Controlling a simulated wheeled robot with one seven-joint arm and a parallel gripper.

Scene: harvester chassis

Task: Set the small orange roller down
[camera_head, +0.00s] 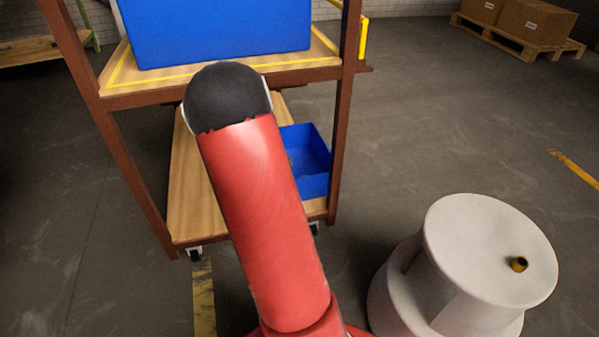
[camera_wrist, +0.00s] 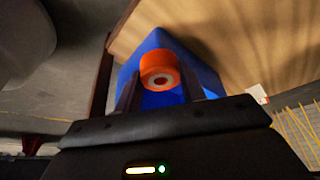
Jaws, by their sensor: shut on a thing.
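The small orange roller (camera_wrist: 160,66) has a pale ring around a dark hole on its end face. In the wrist view my gripper (camera_wrist: 160,88) is shut on it, with a dark finger on each side. The small blue bin (camera_wrist: 205,72) is directly behind the roller in that view; how far apart they are I cannot tell. In the head view this bin (camera_head: 315,185) sits on the right of the cart's lower wooden shelf. My red arm hides my gripper and the roller there.
A large blue crate (camera_head: 215,35) stands on the cart's upper shelf (camera_head: 135,88). Brown posts frame the cart (camera_head: 343,120). Boxes on a pallet (camera_head: 510,40) are far off; floor between is clear.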

